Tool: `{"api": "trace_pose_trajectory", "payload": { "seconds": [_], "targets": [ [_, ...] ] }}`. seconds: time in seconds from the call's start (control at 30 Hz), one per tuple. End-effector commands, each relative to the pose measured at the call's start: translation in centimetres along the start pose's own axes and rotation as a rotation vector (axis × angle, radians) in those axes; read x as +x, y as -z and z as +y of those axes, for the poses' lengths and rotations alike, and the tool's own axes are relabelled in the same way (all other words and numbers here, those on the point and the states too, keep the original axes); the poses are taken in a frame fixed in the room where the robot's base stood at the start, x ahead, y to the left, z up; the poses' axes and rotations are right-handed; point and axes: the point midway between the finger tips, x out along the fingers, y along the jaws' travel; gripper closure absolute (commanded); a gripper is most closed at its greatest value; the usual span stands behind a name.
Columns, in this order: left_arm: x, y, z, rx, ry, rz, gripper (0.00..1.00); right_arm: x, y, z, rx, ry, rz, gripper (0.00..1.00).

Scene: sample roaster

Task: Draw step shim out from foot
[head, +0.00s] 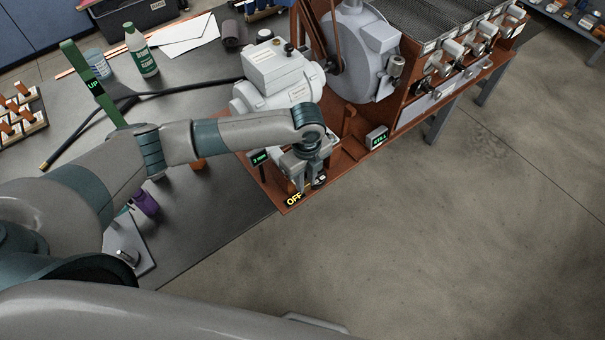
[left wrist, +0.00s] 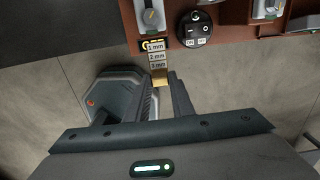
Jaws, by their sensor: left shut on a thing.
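The step shim (left wrist: 157,57) is a narrow strip with steps marked 1 mm, 2 mm and 3 mm and a brass-coloured end. My left gripper (left wrist: 163,95) is shut on that brass end. In the wrist view the 1 mm end overlaps a yellow-lettered label at the orange base's edge. A grey foot (left wrist: 151,16) lies beyond it, with a visible gap between foot and shim; I cannot tell the shim's height. In the head view my left gripper (head: 306,182) points down at the front corner of the orange base and hides the shim. My right gripper is not in view.
The OFF label (head: 293,200) and a 3 mm display (head: 260,158) are close to my gripper. A black rocker switch (left wrist: 195,28) sits right of the shim. A pale motor (head: 280,75) stands behind. Open floor (head: 420,240) lies in front and right.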

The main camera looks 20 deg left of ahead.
Motion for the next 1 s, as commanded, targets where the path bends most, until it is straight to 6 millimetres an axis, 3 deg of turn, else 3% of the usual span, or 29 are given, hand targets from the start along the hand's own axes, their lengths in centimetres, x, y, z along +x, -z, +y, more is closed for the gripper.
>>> {"api": "trace_pose_trajectory", "payload": {
  "seconds": [0.1, 0.13, 0.2, 0.67, 1.0],
  "targets": [
    [0.1, 0.4, 0.0, 0.004, 0.0, 0.008, 1.0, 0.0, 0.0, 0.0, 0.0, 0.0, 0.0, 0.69],
    [0.1, 0.4, 0.0, 0.004, 0.0, 0.008, 0.76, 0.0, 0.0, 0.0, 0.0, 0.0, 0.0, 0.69],
    [0.1, 0.4, 0.0, 0.005, 0.0, 0.008, 0.6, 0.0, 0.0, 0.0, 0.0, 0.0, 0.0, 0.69],
    [-0.4, 0.2, -0.1, 0.003, 0.003, 0.005, 0.59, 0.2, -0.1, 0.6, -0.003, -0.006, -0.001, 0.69],
    [-4.5, 0.2, -0.1, 0.005, 0.004, 0.004, 0.59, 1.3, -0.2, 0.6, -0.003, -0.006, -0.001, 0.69]
  ]
}}
